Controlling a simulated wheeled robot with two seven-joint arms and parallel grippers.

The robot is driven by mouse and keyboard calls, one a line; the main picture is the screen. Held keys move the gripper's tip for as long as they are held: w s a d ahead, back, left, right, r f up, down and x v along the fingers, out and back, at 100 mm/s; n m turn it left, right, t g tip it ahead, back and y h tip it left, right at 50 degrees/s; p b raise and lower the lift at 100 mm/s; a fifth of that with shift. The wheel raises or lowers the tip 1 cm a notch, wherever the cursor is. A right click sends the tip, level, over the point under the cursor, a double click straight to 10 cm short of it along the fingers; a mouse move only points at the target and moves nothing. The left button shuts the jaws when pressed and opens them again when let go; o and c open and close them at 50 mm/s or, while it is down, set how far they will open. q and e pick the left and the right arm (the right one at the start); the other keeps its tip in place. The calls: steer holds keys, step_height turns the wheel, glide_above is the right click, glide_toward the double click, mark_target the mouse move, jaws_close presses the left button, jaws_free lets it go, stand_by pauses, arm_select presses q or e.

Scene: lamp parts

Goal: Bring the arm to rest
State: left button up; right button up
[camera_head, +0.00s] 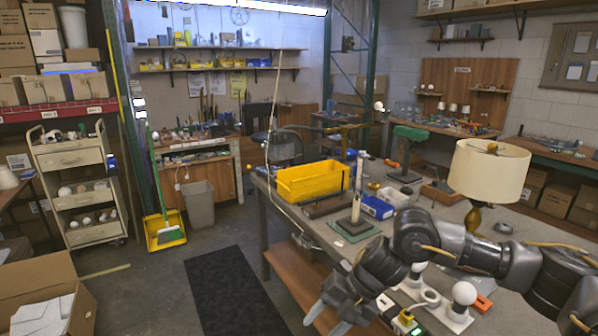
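My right arm reaches in from the right edge and bends across the front of the workbench (283,217). My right gripper (328,320) hangs at the bottom centre, beyond the bench's front edge. Its two pale fingers are apart, with nothing visible between them; the tips are near the frame's bottom. A lamp with a cream shade (488,170) and a brass stem stands on the bench behind my arm; its base is hidden. A white bulb (464,292) sits in a pale fixture in front of the arm. My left gripper is not in view.
A yellow bin (312,181), a blue box (377,208) and a white post on a green base (353,228) stand on the bench. A cardboard box (45,295) is at lower left. A dark mat (221,291) lies on open floor left of the bench.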

steer(key=w+a+f+m+t+y, duration=0.25)
steer(key=w+f+m, duration=0.2)
steer(key=f, duration=0.25)
steer(key=w+a+f+m+t+y, duration=0.2)
steer(key=w+a+f+m+y, duration=0.15)
steer(key=f+m, duration=0.25)
steer(key=s+d+f+m+t+h, duration=0.2)
steer(key=d+f+m, duration=0.3)
steer(key=f, duration=0.6)
steer(key=s+d+f+m+t+h, duration=0.25)
steer(key=d+f+m, duration=0.2)
steer(key=f, duration=0.75)
steer(key=s+d+f+m+g+h, duration=0.1)
steer(key=s+d+f+m+h, duration=0.15)
steer(key=s+d+f, duration=0.45)
steer(key=s+d+f+m+g+h, duration=0.15)
steer(key=s+f+m, duration=0.25)
steer(key=s+f, duration=0.6)
steer(key=s+d+f+m+g+h, duration=0.1)
steer(key=s+d+f, duration=0.2)
steer(key=s, duration=0.7)
steer(key=s+d+f+m+g+h, duration=0.2)
steer(key=s+d+f, duration=0.1)
steer(key=s, duration=0.8)
steer(key=s+d+f+m+g+h, duration=0.1)
steer(key=s+d+f, duration=0.2)
steer(key=s, duration=0.7)
steer(key=shift+s+d+m+g, duration=0.35)
steer(key=shift+s+d, duration=0.05)
steer(key=shift+d, duration=0.1)
